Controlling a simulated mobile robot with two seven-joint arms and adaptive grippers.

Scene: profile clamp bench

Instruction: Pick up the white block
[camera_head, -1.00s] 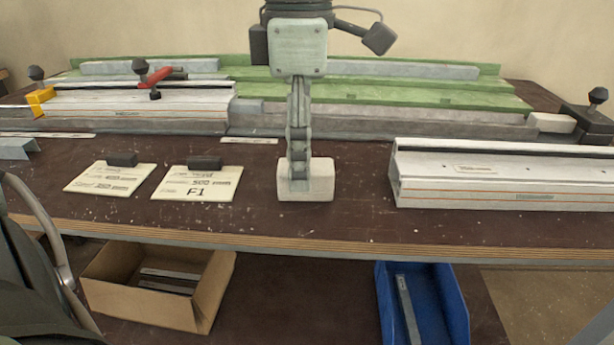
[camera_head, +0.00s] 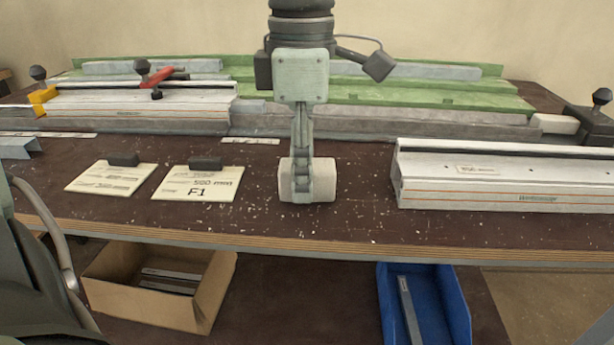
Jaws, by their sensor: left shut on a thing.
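The white block (camera_head: 324,182) sits on the brown bench top near its front edge, in the middle of the view. My left gripper (camera_head: 301,187) points straight down over it, with its fingers shut on the block. The finger nearer the camera covers part of the block's front face. I see no clear gap under the block, and it looks level. My right gripper is not in view.
A long aluminium profile (camera_head: 500,180) lies close to the right. Two cards (camera_head: 200,183) with dark weights lie to the left. Behind are green rails (camera_head: 430,92) and a clamped profile (camera_head: 140,108). A cardboard box (camera_head: 150,295) and blue bin (camera_head: 428,300) stand below.

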